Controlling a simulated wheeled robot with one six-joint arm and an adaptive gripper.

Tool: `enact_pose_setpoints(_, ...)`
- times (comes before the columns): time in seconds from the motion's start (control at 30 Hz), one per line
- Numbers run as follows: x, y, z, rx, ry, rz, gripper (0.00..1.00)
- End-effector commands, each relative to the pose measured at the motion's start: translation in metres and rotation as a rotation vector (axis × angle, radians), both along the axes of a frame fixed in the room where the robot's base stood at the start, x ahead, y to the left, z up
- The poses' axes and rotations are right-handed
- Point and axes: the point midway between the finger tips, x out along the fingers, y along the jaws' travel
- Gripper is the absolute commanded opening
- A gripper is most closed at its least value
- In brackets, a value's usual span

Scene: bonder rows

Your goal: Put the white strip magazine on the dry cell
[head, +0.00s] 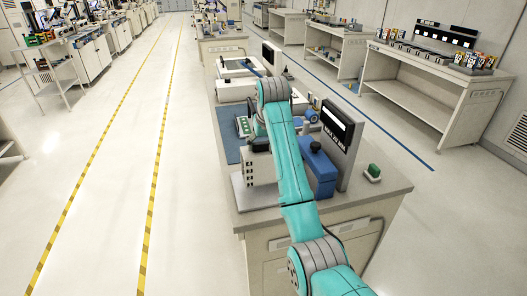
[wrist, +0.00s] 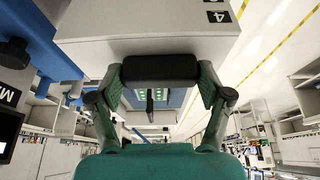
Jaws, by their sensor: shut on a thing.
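The white strip magazine appears to be the pale box (wrist: 140,22) filling the top of the wrist view, with a printed 4 and a dark square near its corner. In the head view a white box with dark squares (head: 262,172) stands out left of my arm. My gripper (wrist: 160,72) is shut, its two fingers at the ends of a black bar against the pale box. I cannot tell which thing is the dry cell.
A blue block (head: 319,168) and an upright panel with a dark screen (head: 338,128) stand right of my arm on the bench. Open floor (head: 110,160) lies left; more benches (head: 425,85) stand right.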

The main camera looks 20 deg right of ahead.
Motion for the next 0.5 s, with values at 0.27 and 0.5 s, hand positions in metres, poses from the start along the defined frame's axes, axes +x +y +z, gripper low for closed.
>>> enact_pose_setpoints(0.27,0.0,0.0,-0.027,0.0,-0.002,0.0,0.08)
enact_pose_setpoints(0.5,0.0,0.0,-0.027,0.0,-0.002,0.0,0.08)
